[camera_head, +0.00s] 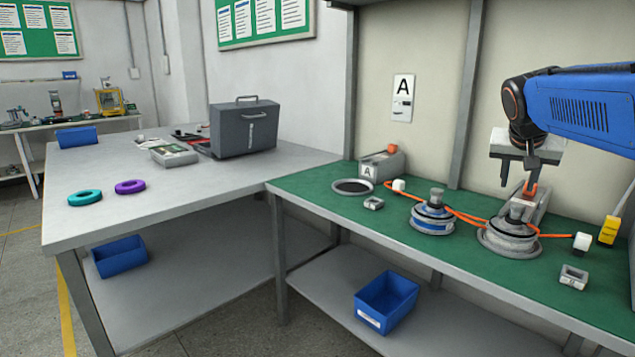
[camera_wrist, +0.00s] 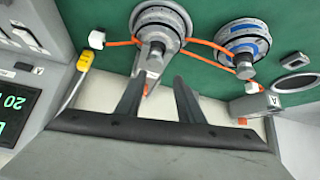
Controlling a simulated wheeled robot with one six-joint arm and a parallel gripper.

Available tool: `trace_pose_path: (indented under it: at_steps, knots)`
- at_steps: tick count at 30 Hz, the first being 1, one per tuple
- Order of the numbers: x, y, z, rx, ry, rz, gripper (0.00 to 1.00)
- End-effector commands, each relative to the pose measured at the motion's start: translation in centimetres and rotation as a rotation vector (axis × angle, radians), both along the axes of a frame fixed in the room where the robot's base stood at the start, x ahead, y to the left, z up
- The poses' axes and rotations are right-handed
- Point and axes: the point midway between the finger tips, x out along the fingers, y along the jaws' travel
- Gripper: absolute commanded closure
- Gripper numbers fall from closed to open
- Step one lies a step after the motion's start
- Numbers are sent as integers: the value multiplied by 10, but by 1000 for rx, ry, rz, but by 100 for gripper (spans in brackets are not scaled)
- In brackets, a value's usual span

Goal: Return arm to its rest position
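My blue arm (camera_head: 585,108) reaches in from the right in the head view. My gripper (camera_head: 518,172) hangs over the right part of the green bench, above and behind the grey hub motor (camera_head: 508,238). In the wrist view, the two dark fingers of my gripper (camera_wrist: 155,95) stand apart with nothing visible between their tips. The grey hub motor (camera_wrist: 160,25) lies beyond the fingertips there. A blue-banded hub motor (camera_head: 432,214) sits left of it on the bench, and it also shows in the wrist view (camera_wrist: 243,42).
Orange cable (camera_head: 466,217) runs along the bench by both motors. A grey fixture marked A (camera_head: 382,165) stands at the back left. A yellow connector (camera_head: 609,230) is at the right edge. A grey toolbox (camera_head: 243,128) and teal ring (camera_head: 85,197) lie on the left table.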

Motion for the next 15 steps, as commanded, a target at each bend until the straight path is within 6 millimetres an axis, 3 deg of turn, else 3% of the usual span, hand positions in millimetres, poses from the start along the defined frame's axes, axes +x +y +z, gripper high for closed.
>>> trace_pose_path:
  at_steps: [1,6,15]
  knots:
    - [-19,17,-12,8,17,39,66]
    - [-75,66,-55,34,77,170,66]
    - [-179,138,-143,78,171,404,66]
